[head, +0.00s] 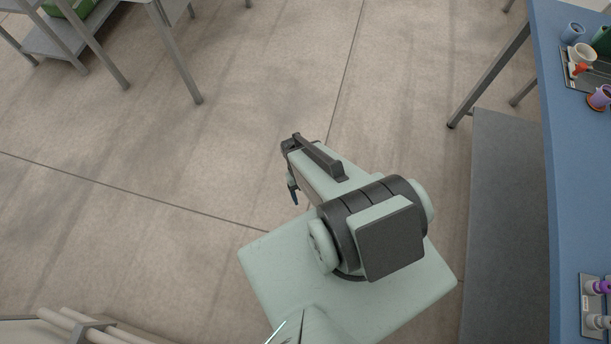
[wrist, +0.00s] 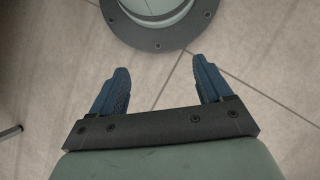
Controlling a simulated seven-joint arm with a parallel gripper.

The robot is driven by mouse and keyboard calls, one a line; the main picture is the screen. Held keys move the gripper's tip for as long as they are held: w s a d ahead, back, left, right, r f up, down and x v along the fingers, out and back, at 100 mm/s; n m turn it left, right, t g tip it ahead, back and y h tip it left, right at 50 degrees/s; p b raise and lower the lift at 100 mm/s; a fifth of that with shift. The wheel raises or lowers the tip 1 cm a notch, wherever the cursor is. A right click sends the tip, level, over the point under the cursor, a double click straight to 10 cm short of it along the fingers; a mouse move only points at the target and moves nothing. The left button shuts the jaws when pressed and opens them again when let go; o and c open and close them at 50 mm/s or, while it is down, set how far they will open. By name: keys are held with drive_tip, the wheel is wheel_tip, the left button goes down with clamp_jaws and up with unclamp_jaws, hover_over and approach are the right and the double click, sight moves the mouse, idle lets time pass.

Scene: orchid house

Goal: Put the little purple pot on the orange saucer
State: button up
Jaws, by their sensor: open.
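A small purple pot (head: 602,97) is at the right edge of the head view, on the blue bench, partly cut off by the frame. An orange-red round rim (head: 592,104), seemingly the saucer, shows right under or against it; I cannot tell whether the pot stands on it. My gripper (wrist: 162,70) is open in the wrist view, with two dark blue fingers apart and nothing between them. It points down at the floor and my own base. In the head view only a blue finger shows below my arm, far left of the bench. Neither pot nor saucer is in the wrist view.
The blue bench (head: 570,200) runs along the right, with a grey shelf (head: 505,220) below. A dark tray (head: 574,82) there holds a blue pot (head: 573,31) and a white pot (head: 583,54). Another tray (head: 586,320) is nearer. A grey table (head: 150,5) stands upper left. Open floor lies between.

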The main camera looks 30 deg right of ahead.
drive_tip(key=s+a+f+n+g, duration=0.1)
drive_tip(key=s+a, duration=0.2)
drive_tip(key=s, duration=0.2)
drive_tip(key=shift+s+a+n+h, duration=0.2)
drive_tip(key=shift+s+n+h, duration=0.1)
drive_tip(key=shift+n, duration=0.1)
idle(0.8)
